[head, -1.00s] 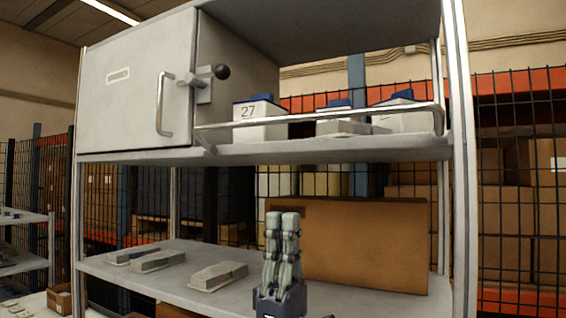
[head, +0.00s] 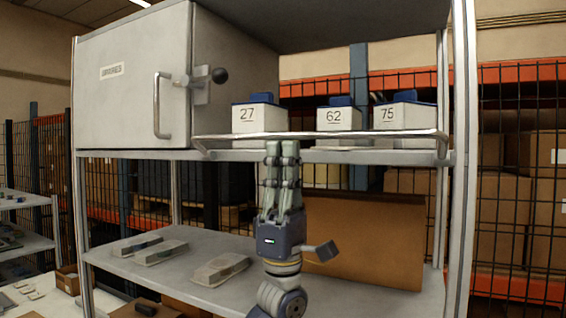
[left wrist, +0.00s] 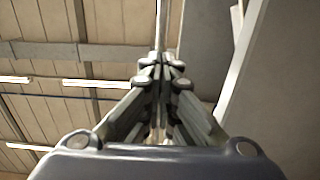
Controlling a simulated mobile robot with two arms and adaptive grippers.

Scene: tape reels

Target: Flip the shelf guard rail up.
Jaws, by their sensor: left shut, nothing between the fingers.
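The shelf guard rail (head: 380,135) is a thin metal bar along the front of the upper shelf (head: 340,156). In the head view it runs below the white bins' number labels, roughly level with the shelf's front edge. My left gripper (head: 283,147) points up from below, fingers shut and empty. Its tips appear just under the rail, left of its middle; I cannot tell whether they touch it. In the left wrist view the closed fingers (left wrist: 160,62) point up towards the ceiling. My right gripper is not in view.
White bins marked 27 (head: 259,118), 62 (head: 338,120) and 75 (head: 403,117) stand behind the rail. A closed cabinet (head: 130,90) with a handle is at left. The lower shelf (head: 120,268) holds grey boxes and a brown panel (head: 365,245).

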